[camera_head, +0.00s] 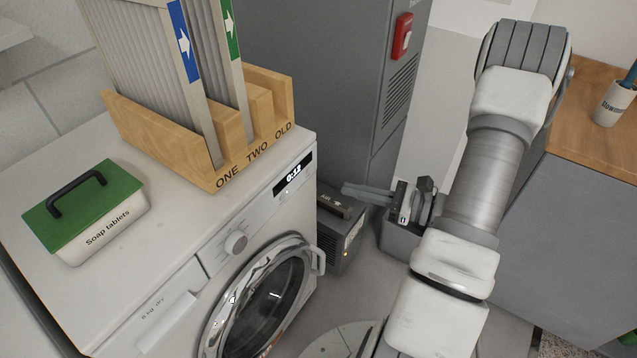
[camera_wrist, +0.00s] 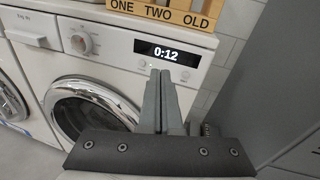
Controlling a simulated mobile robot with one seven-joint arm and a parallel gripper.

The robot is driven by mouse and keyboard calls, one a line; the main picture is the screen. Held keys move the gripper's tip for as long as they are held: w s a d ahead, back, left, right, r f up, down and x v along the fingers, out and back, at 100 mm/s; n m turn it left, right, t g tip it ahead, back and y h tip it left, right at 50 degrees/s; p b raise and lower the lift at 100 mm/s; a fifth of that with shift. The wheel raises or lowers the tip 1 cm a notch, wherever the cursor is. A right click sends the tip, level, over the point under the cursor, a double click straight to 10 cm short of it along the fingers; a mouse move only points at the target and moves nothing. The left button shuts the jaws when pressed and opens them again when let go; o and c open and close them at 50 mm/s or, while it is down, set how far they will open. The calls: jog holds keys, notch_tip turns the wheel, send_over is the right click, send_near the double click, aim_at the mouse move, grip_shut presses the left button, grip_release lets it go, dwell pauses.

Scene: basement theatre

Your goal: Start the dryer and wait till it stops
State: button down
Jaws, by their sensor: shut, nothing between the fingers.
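The white dryer (camera_head: 180,262) stands at the left with its round door (camera_head: 262,305) closed. Its display (camera_head: 293,175) is lit, and the display reads 0:12 in the wrist view (camera_wrist: 167,54). A round dial (camera_head: 236,243) sits left of the display; it also shows in the wrist view (camera_wrist: 80,43). Small buttons (camera_wrist: 186,75) lie below the display, partly hidden by my fingers. My gripper (camera_head: 350,190) is shut and empty, in front of and apart from the dryer's panel, right of the door. In the wrist view its fingers (camera_wrist: 161,80) point toward the display.
On the dryer stand a wooden rack (camera_head: 222,178) marked ONE, TWO, OLD, holding filters, and a green-lidded soap tablets box (camera_head: 100,214). A dark box (camera_head: 338,238) stands on the floor beside the dryer. A grey cabinet (camera_head: 345,60) stands behind; a wood-topped counter (camera_head: 580,130) is right.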

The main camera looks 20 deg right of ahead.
jog(key=d+f+m+t+h+b, duration=0.1)
jog(key=d+f+m+t+h, duration=0.1)
jog(key=d+f+m+t, duration=0.1)
notch_tip(320, 180, down, 2)
jog(key=shift+d+f+m+h, duration=0.15)
jog(key=shift+d+m+h, duration=0.15)
jog(key=shift+d, duration=0.55)
jog(key=shift+w+a, duration=0.1)
jog(key=b, duration=0.3)
send_near(309, 171)
jog(key=x, duration=0.5)
jog(key=shift+w+a+f, duration=0.15)
jog(key=shift+w, duration=0.05)
jog(key=shift+w+a, duration=0.35)
jog(key=shift+w, duration=0.3)
